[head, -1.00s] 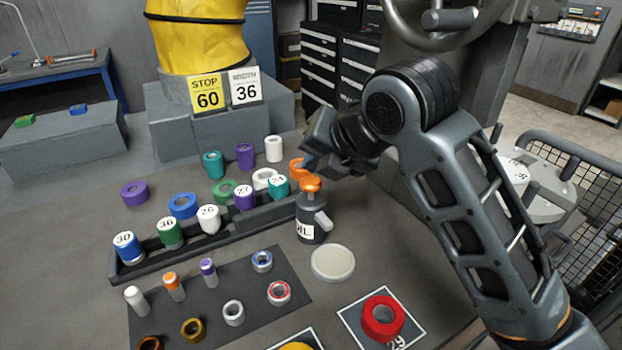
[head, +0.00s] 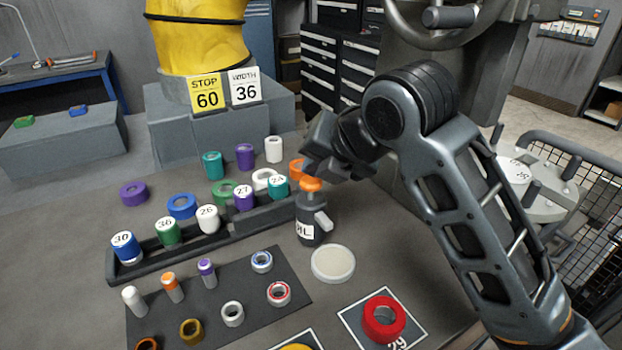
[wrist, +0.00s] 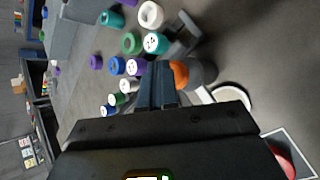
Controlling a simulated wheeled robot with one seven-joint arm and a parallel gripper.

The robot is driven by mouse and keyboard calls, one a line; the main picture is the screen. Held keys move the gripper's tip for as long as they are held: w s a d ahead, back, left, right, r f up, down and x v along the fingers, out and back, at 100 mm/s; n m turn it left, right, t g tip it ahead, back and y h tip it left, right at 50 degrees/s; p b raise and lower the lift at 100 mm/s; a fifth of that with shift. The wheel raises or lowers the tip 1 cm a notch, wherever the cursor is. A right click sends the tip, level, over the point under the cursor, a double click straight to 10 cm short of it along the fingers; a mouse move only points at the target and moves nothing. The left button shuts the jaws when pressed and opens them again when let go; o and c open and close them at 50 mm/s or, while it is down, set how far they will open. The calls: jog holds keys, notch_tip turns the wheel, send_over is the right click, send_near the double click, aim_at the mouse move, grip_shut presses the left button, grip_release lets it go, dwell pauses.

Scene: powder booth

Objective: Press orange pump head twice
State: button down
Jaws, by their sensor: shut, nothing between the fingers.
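The pump bottle (head: 309,218) is dark grey with a white label and a grey side handle. It stands upright at the right end of the black rack. Its orange pump head (head: 311,185) is on top. My gripper (head: 313,172) is shut and empty, right at the pump head from above and behind. In the wrist view, the shut fingers (wrist: 157,82) are beside the orange head (wrist: 180,74) and partly cover it. I cannot tell whether they touch it, nor how far the head is pressed down.
The black rack (head: 150,268) holds several numbered rolls, with more rolls behind it.

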aim_at(316, 182)
jog(key=shift+f+b, duration=0.75)
jog(key=shift+f, duration=0.3)
dwell(0.8)
jog(key=shift+r, duration=0.1)
jog(key=shift+r+p, duration=0.95)
jog(key=shift+r, duration=0.45)
jog(key=shift+r+p, duration=1.7)
jog(key=shift+r, duration=0.85)
